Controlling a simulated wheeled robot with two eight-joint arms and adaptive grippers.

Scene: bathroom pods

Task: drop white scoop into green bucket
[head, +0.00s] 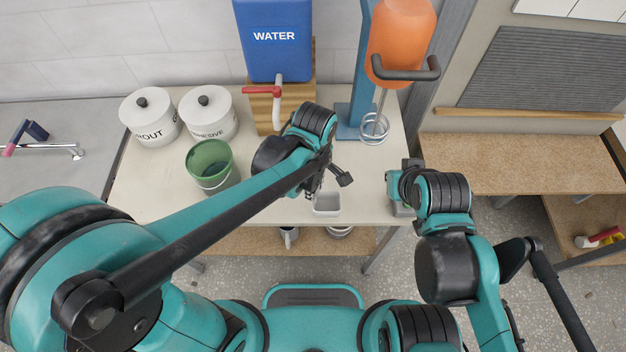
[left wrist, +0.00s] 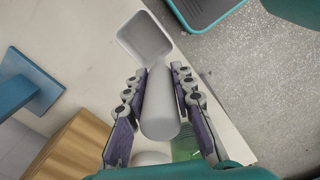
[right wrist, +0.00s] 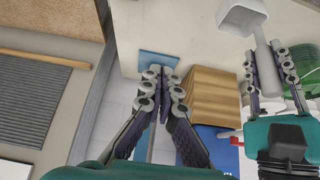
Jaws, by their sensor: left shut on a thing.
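The white scoop (head: 327,204) is in my left gripper, near the front edge of the table. In the left wrist view my left gripper (left wrist: 160,88) is shut on the scoop's handle (left wrist: 161,112), with the square scoop head (left wrist: 146,40) beyond the fingertips. The green bucket (head: 209,165) stands on the table to the left of the scoop, apart from it. Part of it shows behind the left gripper's fingers in the left wrist view (left wrist: 184,152). My right gripper (right wrist: 162,73) has its fingertips together and empty, over the table's right end.
Two white lidded tins (head: 210,116) stand behind the green bucket. A blue water container (head: 275,40) on a wooden stand (head: 262,108) and a mixer with an orange body (head: 402,40) stand at the back. The table between bucket and scoop looks clear.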

